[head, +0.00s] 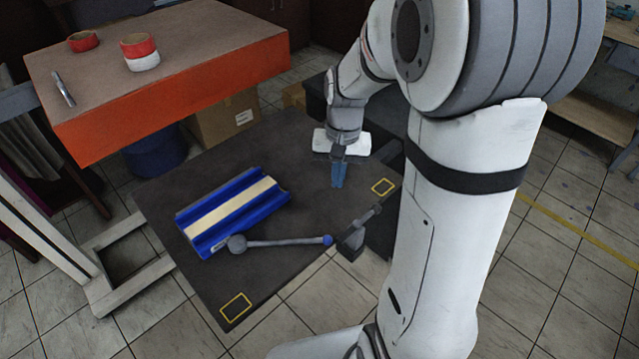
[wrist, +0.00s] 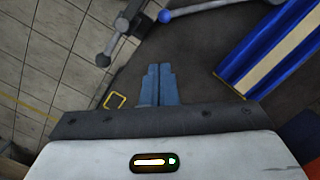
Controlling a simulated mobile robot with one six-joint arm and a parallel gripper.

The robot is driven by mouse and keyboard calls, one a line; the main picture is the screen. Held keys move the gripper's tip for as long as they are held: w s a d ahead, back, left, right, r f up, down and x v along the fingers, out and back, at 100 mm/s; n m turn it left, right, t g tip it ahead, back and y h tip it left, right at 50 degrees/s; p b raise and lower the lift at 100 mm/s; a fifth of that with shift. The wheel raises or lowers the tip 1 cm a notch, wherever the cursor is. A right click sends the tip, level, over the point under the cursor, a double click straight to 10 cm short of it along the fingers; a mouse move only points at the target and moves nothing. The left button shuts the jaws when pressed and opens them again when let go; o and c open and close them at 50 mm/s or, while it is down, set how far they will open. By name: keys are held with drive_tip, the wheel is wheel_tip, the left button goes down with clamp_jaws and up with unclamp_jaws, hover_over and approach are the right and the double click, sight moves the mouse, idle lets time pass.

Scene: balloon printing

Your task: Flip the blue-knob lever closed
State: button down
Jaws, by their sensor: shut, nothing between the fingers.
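The lever is a grey rod (head: 285,242) with a blue knob (head: 328,240) at its right end and a round grey joint (head: 237,243) at its left end. It lies low across the front of the dark table. In the wrist view the blue knob (wrist: 164,16) shows at the top, with the rod (wrist: 205,7) running right and cut off by the frame edge. My gripper (head: 338,184) is above the table, behind the knob in the head view and apart from it. Its blue fingers are together with nothing between them, also in the wrist view (wrist: 158,70).
A blue tray with a cream strip (head: 232,212) lies left of my gripper, behind the rod. A dark grey clamp-like part (head: 352,240) stands right of the knob. The dark table (head: 160,195) is clear between tray and gripper. An orange-edged table (head: 180,95) stands at back left.

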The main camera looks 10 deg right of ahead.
drive_tip(key=w+d+f+m+g+p, duration=0.1)
drive_tip(key=w+f, duration=0.3)
drive_tip(key=shift+w+f+m, duration=0.2)
drive_tip(key=shift+f+m, duration=0.1)
drive_tip(key=shift+f, duration=0.1)
drive_tip(key=shift+f+p, duration=0.1)
drive_tip(key=shift+p, duration=0.2)
drive_tip(key=shift+g, duration=0.3)
drive_tip(key=p+x, duration=0.1)
drive_tip(key=x, duration=0.8)
drive_tip(key=shift+a, duration=0.2)
drive_tip(key=s, duration=0.1)
drive_tip(key=s+a+f+p, duration=0.1)
drive_tip(key=shift+s+a+f, duration=0.1)
drive_tip(key=shift+s+a, duration=0.1)
drive_tip(key=shift+s, duration=0.2)
drive_tip(key=shift+s+a+f, duration=0.2)
drive_tip(key=shift+s, duration=0.25)
drive_tip(key=shift+a, duration=0.1)
